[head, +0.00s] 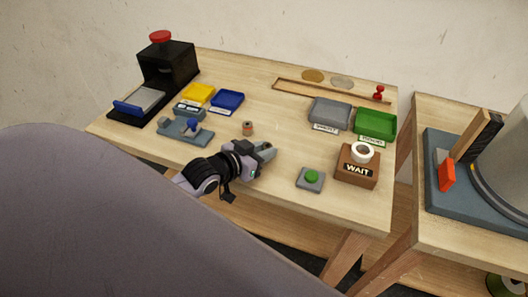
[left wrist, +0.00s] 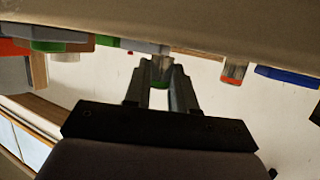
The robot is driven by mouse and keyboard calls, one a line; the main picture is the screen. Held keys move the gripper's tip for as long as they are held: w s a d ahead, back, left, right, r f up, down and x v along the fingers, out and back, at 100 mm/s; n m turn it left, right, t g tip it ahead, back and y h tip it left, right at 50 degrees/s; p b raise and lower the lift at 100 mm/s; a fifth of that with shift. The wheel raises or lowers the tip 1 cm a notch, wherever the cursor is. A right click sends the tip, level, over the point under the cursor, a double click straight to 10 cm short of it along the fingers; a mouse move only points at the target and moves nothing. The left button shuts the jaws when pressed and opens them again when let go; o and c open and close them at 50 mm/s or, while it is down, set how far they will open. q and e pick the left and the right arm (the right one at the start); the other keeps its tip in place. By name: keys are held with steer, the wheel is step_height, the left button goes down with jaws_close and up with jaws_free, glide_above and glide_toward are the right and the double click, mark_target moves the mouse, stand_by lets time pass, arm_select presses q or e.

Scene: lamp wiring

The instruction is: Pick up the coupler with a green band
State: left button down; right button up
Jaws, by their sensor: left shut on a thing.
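My left gripper (head: 266,150) is over the front middle of the table. In the left wrist view the gripper (left wrist: 162,70) is shut on a small grey coupler with a green band (left wrist: 160,78), held between the fingertips. In the head view the fingers hide most of this coupler, and I cannot tell whether it is clear of the tabletop. A second coupler with an orange-red band (head: 248,128) stands on the table just behind the gripper, apart from it. It also shows in the left wrist view (left wrist: 235,72). My right gripper is not in view.
A black press (head: 168,66), yellow tray (head: 198,93), blue tray (head: 228,101) and blue-grey fixture (head: 182,134) stand left. A grey tray (head: 330,110), green tray (head: 376,123), WAIT box (head: 357,168) and green button (head: 312,177) stand right.

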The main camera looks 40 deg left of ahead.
arm_select(q)
step_height(320, 180, up, 19)
steer(key=p, duration=0.2)
steer(key=s+d+f+n+y, duration=0.1)
steer(key=s+d+f+y, duration=0.1)
steer(key=s+d+f, duration=0.3)
steer(key=d, duration=0.3)
steer(key=shift+s+d+f+n, duration=0.2)
steer(key=shift+s+f+n, duration=0.05)
steer(key=shift+s+n, duration=0.15)
steer(key=w+a+r+m+h, duration=0.1)
steer(key=w+a+r+h, duration=0.1)
steer(key=w+a+r, duration=0.3)
steer(key=a, duration=0.3)
steer(key=shift+w+a+r+m, duration=0.2)
steer(key=shift+w+a+m, duration=0.05)
steer(key=shift+w+m, duration=0.15)
